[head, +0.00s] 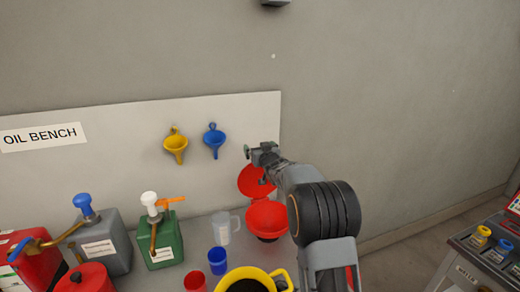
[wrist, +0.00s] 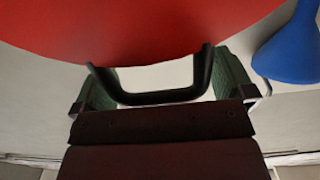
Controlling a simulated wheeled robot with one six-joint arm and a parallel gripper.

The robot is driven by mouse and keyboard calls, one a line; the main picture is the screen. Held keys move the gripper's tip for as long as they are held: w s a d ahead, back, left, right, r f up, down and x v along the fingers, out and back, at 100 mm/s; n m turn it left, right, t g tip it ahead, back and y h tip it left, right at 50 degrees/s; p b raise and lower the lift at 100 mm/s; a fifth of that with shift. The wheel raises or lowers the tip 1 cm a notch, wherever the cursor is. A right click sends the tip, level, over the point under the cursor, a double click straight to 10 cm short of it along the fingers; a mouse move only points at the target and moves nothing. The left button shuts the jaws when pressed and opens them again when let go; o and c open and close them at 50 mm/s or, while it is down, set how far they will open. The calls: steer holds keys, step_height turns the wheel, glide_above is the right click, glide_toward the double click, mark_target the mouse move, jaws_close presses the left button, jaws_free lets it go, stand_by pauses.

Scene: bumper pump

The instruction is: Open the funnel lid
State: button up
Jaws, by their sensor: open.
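The red funnel (head: 267,220) stands on the bench in the head view, its bowl open at the top. Its red lid (head: 254,181) stands raised and tilted up at the back of the bowl, near the wall panel. My gripper (head: 262,154) is at the lid's upper part. In the wrist view the lid (wrist: 150,25) fills the top, with a black U-shaped handle (wrist: 160,97) on its edge. My gripper (wrist: 166,85) is open, with one green-padded finger at each side of the handle. I cannot tell whether either finger touches it.
A blue funnel (head: 214,140) and a yellow funnel (head: 175,146) hang on the panel to the left. A clear jug (head: 222,228), a blue cup (head: 217,261) and a yellow container (head: 237,273) stand close to the red funnel. A green can (head: 162,243) stands farther left.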

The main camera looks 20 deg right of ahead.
steer(key=shift+c, duration=0.5)
steer(key=c, duration=1.1)
steer(key=shift+o, duration=0.2)
steer(key=f+b, duration=0.1)
steer(key=b, duration=0.1)
steer(key=shift+s+d+b, duration=0.1)
steer(key=shift+s+b, duration=0.3)
steer(key=shift+s+t+b, duration=0.4)
steer(key=shift+s+b, duration=0.05)
steer(key=shift+b, duration=0.55)
steer(key=s+b, duration=0.1)
steer(key=s+t+b, duration=0.1)
steer(key=b, duration=0.1)
steer(key=shift+s+r, duration=0.15)
steer(key=shift+r, duration=0.15)
